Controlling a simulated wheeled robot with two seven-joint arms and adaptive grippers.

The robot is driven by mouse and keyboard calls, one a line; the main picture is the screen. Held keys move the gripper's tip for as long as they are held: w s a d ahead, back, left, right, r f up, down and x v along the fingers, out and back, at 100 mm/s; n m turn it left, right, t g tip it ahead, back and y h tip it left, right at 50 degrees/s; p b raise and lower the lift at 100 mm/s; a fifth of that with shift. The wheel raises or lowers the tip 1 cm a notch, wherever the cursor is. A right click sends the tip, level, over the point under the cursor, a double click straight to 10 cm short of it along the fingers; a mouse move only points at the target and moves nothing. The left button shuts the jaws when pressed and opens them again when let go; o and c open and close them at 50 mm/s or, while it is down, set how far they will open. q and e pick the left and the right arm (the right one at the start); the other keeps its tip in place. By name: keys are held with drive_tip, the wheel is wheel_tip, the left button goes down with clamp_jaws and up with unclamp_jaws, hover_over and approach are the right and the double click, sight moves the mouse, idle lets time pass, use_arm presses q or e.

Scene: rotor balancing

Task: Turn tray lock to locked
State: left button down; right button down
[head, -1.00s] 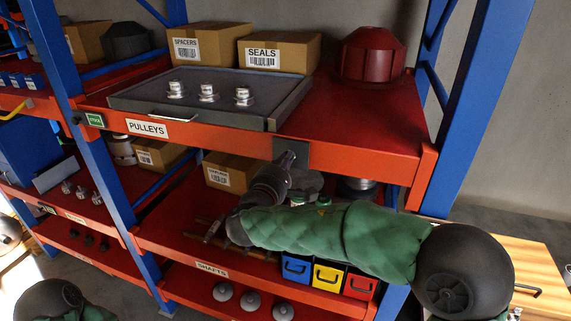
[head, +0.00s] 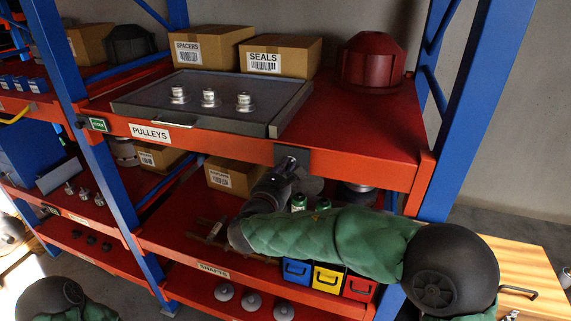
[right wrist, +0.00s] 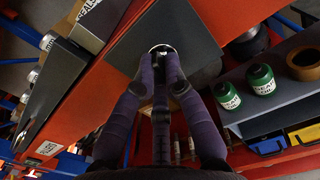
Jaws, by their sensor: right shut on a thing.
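The tray lock (right wrist: 160,49) shows as a small round silver knob on a grey plate (right wrist: 190,30), in the right wrist view. The plate (head: 304,160) is on the front edge of the red upper shelf, below the tray's right front corner. My right gripper (head: 288,163) reaches up to it from below and is shut on the knob; its fingertips (right wrist: 160,60) hide part of it. I cannot tell which way the lock is turned. The grey tray (head: 135,106) holds three silver pulleys and lies on the shelf marked PULLEYS. My left gripper is out of view.
Under my right arm are blue, yellow and red bins (head: 327,278). Green bottles (right wrist: 262,80) stand close to my right gripper. A blue rack post (head: 470,110) rises at right.

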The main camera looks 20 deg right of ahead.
drive_tip(key=shift+f+n+p, duration=0.15)
drive_tip(key=shift+n+p, duration=0.35)
drive_tip(key=shift+n, duration=0.6)
drive_tip(key=c, duration=1.3)
unclamp_jaws()
drive_tip(key=shift+a, duration=0.1)
drive_tip(key=v, duration=1.2)
